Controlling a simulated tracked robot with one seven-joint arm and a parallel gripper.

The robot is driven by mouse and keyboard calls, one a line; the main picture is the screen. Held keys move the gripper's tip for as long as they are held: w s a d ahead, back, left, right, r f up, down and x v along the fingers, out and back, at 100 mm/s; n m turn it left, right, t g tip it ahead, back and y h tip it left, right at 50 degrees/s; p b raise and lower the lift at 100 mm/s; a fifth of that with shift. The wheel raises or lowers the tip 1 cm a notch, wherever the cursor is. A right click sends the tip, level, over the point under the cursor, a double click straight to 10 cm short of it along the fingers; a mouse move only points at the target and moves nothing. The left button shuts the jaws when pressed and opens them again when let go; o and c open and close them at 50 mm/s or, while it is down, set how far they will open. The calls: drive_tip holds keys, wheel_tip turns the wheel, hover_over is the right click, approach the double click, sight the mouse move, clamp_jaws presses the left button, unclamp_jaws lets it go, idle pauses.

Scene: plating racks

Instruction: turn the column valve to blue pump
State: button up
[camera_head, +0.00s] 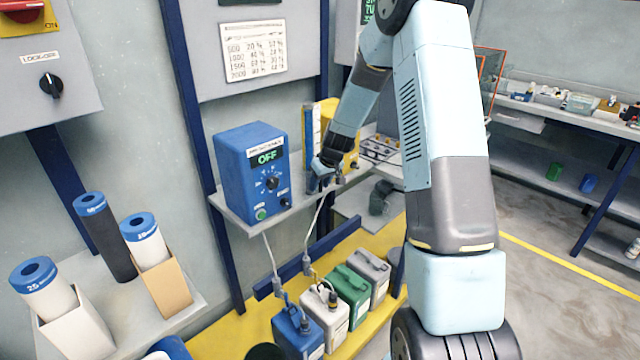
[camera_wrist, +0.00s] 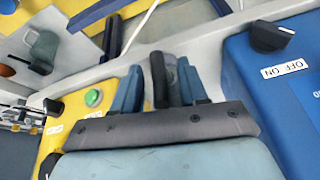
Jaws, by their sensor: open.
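The blue pump (camera_head: 240,165) stands on a wall shelf and its display reads OFF. It also fills the right of the wrist view (camera_wrist: 245,75), where a black switch knob and an OFF ON label show. My gripper (camera_head: 324,176) is at the shelf's front edge, just right of the blue pump. In the wrist view my gripper (camera_wrist: 160,88) is open, with blue fingers on both sides of a dark grey handle (camera_wrist: 163,66), which looks like the column valve. Whether the fingers touch it I cannot tell. Its pointing direction is partly hidden. In the head view my gripper mostly covers the valve.
A yellow pump (camera_head: 348,138) stands behind my gripper; its green button (camera_wrist: 94,97) shows in the wrist view. Cartridges stand on a left shelf.

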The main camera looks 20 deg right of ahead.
drive_tip(key=shift+c, duration=0.2)
clamp_jaws()
idle(0.3)
drive_tip(key=shift+w+d+y, duration=0.1)
drive_tip(key=shift+y, duration=0.2)
drive_tip(key=m+g+y, duration=0.1)
drive_tip(key=y, duration=0.2)
drive_tip(key=d+f+g+y, duration=0.1)
drive_tip(key=g+y, duration=0.1)
drive_tip(key=y, duration=0.1)
drive_tip(key=w+m+g+y, duration=0.1)
drive_tip(key=y, duration=0.2)
drive_tip(key=shift+d+f+m+g+y, duration=0.15)
drive_tip(key=shift+d+m+g+y, duration=0.15)
drive_tip(key=shift+g, duration=0.1)
idle(0.3)
idle(0.4)
drive_tip(key=shift+o, duration=0.2)
unclamp_jaws()
